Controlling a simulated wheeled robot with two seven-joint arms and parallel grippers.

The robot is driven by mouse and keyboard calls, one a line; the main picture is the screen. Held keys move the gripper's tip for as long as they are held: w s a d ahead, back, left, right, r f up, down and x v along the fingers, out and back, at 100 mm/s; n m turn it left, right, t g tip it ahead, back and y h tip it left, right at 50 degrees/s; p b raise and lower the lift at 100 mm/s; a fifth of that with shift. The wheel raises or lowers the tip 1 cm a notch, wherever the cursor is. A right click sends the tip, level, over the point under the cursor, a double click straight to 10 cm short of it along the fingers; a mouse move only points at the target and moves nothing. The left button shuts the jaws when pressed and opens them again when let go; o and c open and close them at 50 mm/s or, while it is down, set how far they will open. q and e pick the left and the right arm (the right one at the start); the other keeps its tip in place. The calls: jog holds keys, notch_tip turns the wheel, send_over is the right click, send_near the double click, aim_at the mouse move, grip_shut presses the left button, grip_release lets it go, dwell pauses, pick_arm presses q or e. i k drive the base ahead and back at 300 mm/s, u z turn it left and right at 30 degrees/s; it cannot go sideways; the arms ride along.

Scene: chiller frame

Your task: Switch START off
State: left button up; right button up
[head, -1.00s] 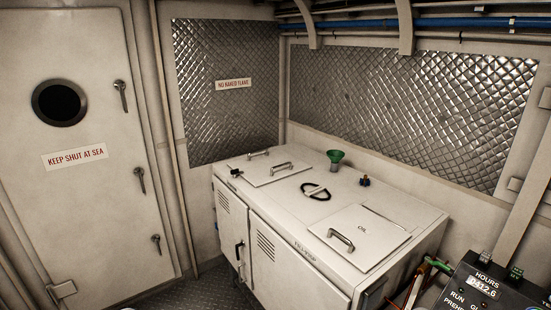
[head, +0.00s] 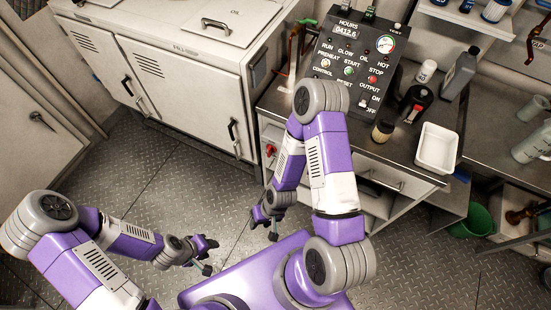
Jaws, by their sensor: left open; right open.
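The black control panel (head: 352,85) stands at the back of the metal bench, tilted toward me. Its START label is in the middle, with a small green button (head: 348,71) just below it; I cannot tell whether it is on or off. A red button (head: 373,79) sits by the STOP label, and a small switch (head: 362,104) sits by ON and OFF. My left gripper (head: 209,257) is open and empty above the floor, far from the panel. My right gripper (head: 264,225) is open and empty, low in front of the bench. My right arm partly covers the panel's lower left.
A white tray (head: 437,148), a dark jar (head: 383,130), a black-and-red item (head: 414,103) and a grey bottle (head: 459,74) stand right of the panel. A white cabinet (head: 190,75) is at left. A green bucket (head: 474,220) is below right. The floor between is clear.

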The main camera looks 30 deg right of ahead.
aim_at(270, 149)
jog(key=u, duration=0.8)
jog(key=k, duration=0.1)
jog(key=z, duration=1.7)
jog(key=i, duration=0.35)
jog(key=z, duration=0.85)
jog(key=k, duration=0.85)
jog(key=u, duration=1.05)
jog(key=i, duration=0.5)
